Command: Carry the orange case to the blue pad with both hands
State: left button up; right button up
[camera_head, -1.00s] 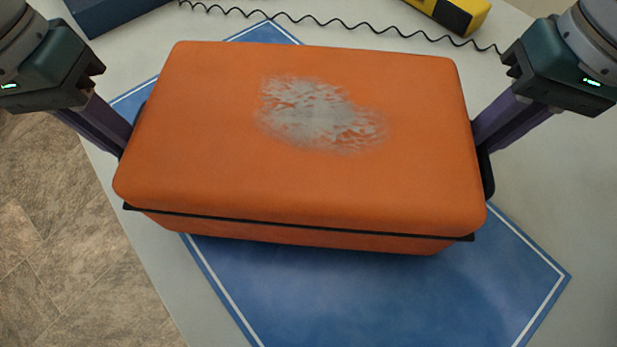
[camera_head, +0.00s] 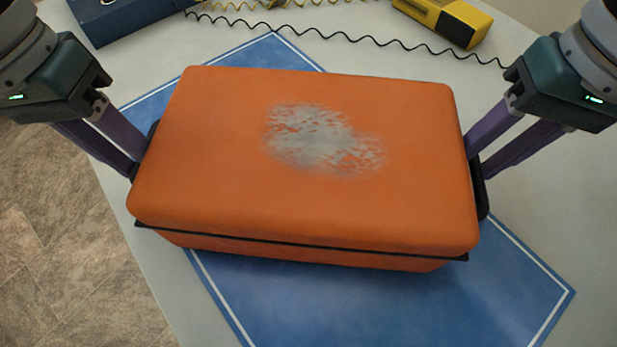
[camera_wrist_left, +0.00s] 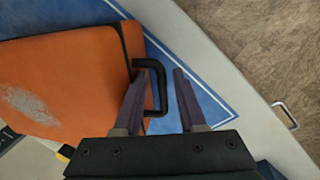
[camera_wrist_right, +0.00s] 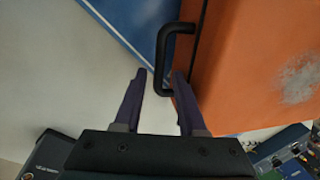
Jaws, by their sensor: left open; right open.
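The orange case (camera_head: 230,200) has a worn grey patch on its lid and lies over the middle of the blue pad (camera_head: 400,310), which shows beyond it at front and back. My left gripper (camera_head: 133,168) is open at the case's left end; in the left wrist view its fingers (camera_wrist_left: 165,75) stand either side of the black handle's (camera_wrist_left: 162,92) outer bar. My right gripper (camera_head: 476,168) is open at the right end; in the right wrist view its fingers (camera_wrist_right: 158,76) stand either side of the other black handle's (camera_wrist_right: 161,65) bar. Neither gripper is closed on a handle.
A yellow device (camera_head: 445,20) and a coiled black cable (camera_head: 350,38) lie behind the case on the grey table (camera_head: 555,190). A dark blue box (camera_head: 110,25) stands at the back left. The table's left edge drops to a tiled floor (camera_head: 50,230).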

notch_tip(320, 180, up, 41)
jog(key=d+p, duration=0.2)
jog(key=p, duration=2.7)
jog(key=shift+d, duration=0.15)
